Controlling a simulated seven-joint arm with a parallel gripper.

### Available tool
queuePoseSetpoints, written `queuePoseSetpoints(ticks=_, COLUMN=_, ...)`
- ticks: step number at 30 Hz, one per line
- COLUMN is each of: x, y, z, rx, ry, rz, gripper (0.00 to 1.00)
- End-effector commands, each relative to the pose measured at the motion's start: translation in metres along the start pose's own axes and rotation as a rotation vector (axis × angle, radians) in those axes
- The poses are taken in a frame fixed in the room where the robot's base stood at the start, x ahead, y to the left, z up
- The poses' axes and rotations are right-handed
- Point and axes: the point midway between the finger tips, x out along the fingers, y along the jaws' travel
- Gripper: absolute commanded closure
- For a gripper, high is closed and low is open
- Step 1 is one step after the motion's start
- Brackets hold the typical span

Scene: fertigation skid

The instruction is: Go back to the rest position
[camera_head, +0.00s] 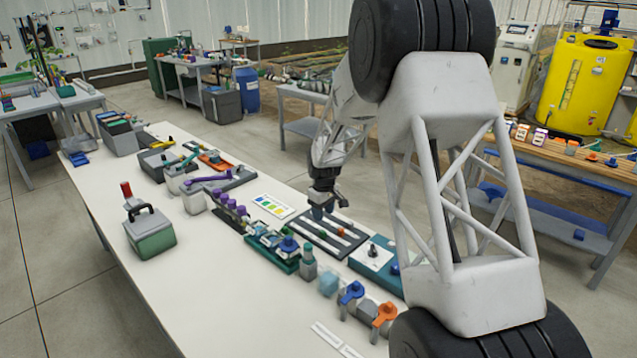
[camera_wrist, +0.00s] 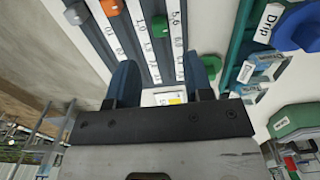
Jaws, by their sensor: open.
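My gripper (camera_head: 322,208) hangs from my arm over the far side of the white bench, just above a dark slotted board (camera_head: 325,238) with white strips. In the wrist view, my gripper (camera_wrist: 163,88) shows two dark blue fingers spread apart with nothing between them. Past the fingertips lies the slotted board, also in the wrist view (camera_wrist: 131,40), with numbered strips and grey, orange and green knobs. The orange knob (camera_wrist: 109,7) and the green knob (camera_wrist: 159,26) sit on its dark rails. I cannot tell the exact height of the fingers above the board.
The white bench (camera_head: 110,240) carries several tools and fittings. A green box with a black handle (camera_head: 150,232) stands at its left. Blue valve (camera_head: 351,292) and orange valve (camera_head: 385,313) handles stand near my arm. A colour card (camera_head: 270,206) lies beside the board. The bench's left front is clear.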

Motion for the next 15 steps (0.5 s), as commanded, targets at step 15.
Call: queuePoseSetpoints(ticks=15, x=-0.072, y=-0.021, z=0.058, rx=0.097, ry=0.025, rz=0.018, gripper=0.53)
